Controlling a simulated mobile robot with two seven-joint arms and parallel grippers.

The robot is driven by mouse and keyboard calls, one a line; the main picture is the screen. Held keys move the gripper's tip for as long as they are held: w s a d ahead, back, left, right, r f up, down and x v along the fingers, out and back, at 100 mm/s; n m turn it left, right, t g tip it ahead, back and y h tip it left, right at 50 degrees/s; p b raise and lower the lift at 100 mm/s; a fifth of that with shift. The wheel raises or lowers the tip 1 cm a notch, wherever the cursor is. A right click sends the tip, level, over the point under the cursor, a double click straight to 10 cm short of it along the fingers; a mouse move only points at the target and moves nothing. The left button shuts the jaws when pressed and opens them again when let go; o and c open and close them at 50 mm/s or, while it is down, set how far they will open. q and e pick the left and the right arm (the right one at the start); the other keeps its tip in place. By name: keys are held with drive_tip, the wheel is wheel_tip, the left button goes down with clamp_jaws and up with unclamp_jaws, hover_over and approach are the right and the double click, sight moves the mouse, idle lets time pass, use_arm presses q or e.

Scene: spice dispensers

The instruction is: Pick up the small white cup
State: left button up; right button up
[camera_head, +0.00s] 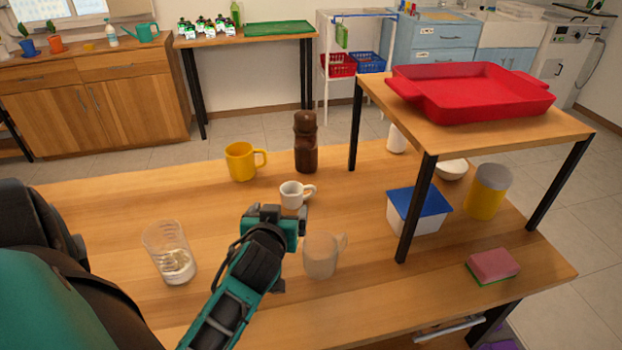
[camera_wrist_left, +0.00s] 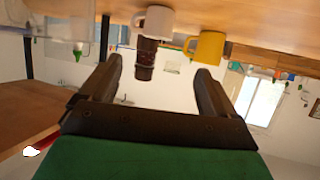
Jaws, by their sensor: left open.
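The small white cup (camera_head: 291,195) stands upright on the wooden table, its handle to the right. It also shows upside down at the top of the left wrist view (camera_wrist_left: 157,20). My left gripper (camera_head: 279,213) is open and empty, just in front of the cup in the head view. In the left wrist view, its two fingers (camera_wrist_left: 159,68) are spread apart with nothing between them, and the cup lies beyond the fingertips. My right gripper is in neither view.
A yellow mug (camera_head: 240,163) and a dark brown bottle (camera_head: 306,145) stand behind the cup. A beige mug (camera_head: 320,254) is close on the right of my gripper, and a clear glass (camera_head: 169,252) is on the left. A raised shelf with a red tray (camera_head: 470,92) stands at right.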

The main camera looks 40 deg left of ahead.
use_arm(q)
drive_tip(key=w, duration=0.2)
approach(293, 186)
drive_tip(key=shift+a+b, duration=0.1)
drive_tip(key=shift+b, duration=0.2)
drive_tip(key=shift+b+x, duration=0.35)
drive_tip(key=shift+x, duration=2.85)
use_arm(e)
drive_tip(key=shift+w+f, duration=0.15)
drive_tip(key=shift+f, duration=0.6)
use_arm(q)
drive_tip(key=shift+c, duration=0.3)
drive_tip(key=c, duration=1.2)
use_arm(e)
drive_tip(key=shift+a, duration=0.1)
